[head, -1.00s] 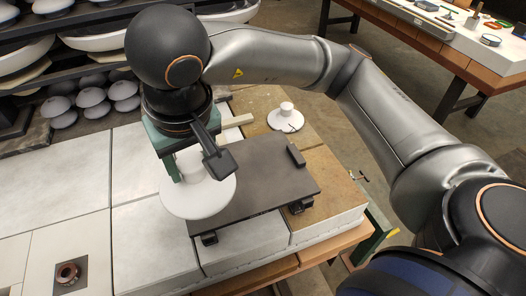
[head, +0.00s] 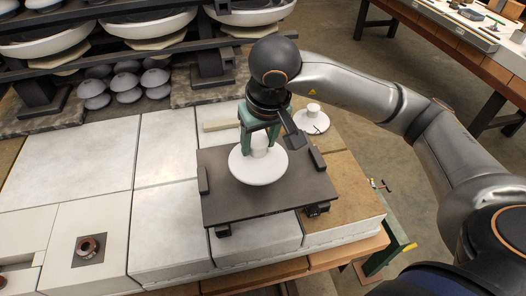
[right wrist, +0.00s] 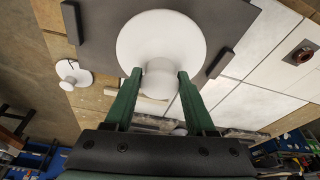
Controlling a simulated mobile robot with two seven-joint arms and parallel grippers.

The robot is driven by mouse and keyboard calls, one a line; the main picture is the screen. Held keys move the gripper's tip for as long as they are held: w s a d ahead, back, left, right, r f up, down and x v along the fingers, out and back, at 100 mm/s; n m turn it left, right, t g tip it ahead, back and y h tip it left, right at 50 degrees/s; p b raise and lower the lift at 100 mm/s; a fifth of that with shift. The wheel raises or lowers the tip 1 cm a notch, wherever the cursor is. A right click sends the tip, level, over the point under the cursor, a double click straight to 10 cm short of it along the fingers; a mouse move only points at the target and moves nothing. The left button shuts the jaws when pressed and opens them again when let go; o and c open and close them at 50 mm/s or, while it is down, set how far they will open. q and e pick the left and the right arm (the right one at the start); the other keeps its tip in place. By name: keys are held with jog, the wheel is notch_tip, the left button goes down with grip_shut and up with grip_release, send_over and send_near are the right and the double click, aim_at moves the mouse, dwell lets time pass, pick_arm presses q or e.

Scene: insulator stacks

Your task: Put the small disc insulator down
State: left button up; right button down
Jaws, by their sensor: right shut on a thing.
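The small disc insulator is a white disc with a raised neck (head: 258,170). It also shows in the right wrist view (right wrist: 160,38). My right gripper (head: 260,138) has its green fingers shut on the neck from above. In the right wrist view its two fingers (right wrist: 156,78) stand on either side of the neck. The disc is over the dark plate (head: 225,207), near its middle, and looks level. I cannot tell whether its underside touches the plate. My left gripper is not in view.
Another white insulator (head: 312,122) stands on the tan boards behind the plate, to the right. The plate has raised dark blocks at its left (head: 203,180) and right (head: 317,158) edges. A brown ring-shaped part (head: 88,247) sits at the left. Shelves of insulators stand behind.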

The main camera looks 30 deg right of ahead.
aim_at(263, 154)
jog(key=shift+w+d+f, duration=0.4)
jog(key=shift+d+f, duration=0.2)
jog(key=shift+f, duration=0.2)
jog(key=x, duration=0.3)
jog(key=shift+s+d, duration=0.1)
jog(key=shift+s, duration=0.2)
jog(key=shift+f, duration=0.25)
jog(key=shift+f, duration=0.15)
jog(key=shift+c, duration=1.1)
grip_release()
